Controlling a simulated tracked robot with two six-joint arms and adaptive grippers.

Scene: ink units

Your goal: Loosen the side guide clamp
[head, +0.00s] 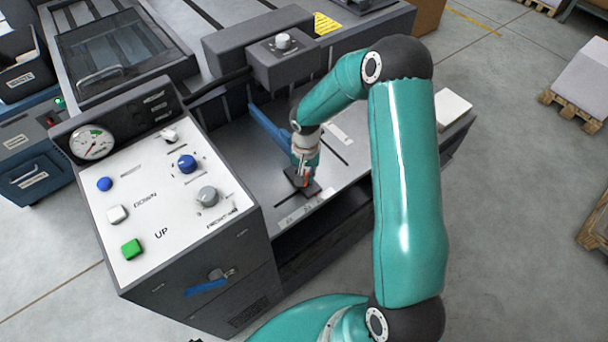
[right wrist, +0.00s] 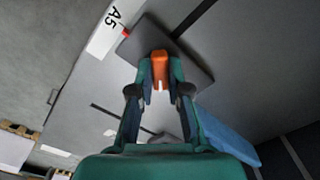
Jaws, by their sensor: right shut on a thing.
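The side guide clamp shows in the right wrist view as an orange knob or lever (right wrist: 160,66) standing on a dark grey square block (right wrist: 147,40). In the head view the dark block (head: 311,191) lies on the grey machine bed, near its front edge. My right gripper (head: 304,173) reaches down onto it from above. In the right wrist view the fingers (right wrist: 160,82) are shut on the orange clamp, one on each side. How far the clamp is turned cannot be told. My left gripper is not in view.
A white label reading A5 (right wrist: 104,34) lies beside the block. A blue bar (head: 268,127) stands on the bed behind my gripper. The control panel (head: 150,205) with gauge, buttons and knobs is at the left. A grey box with a knob (head: 284,62) stands behind.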

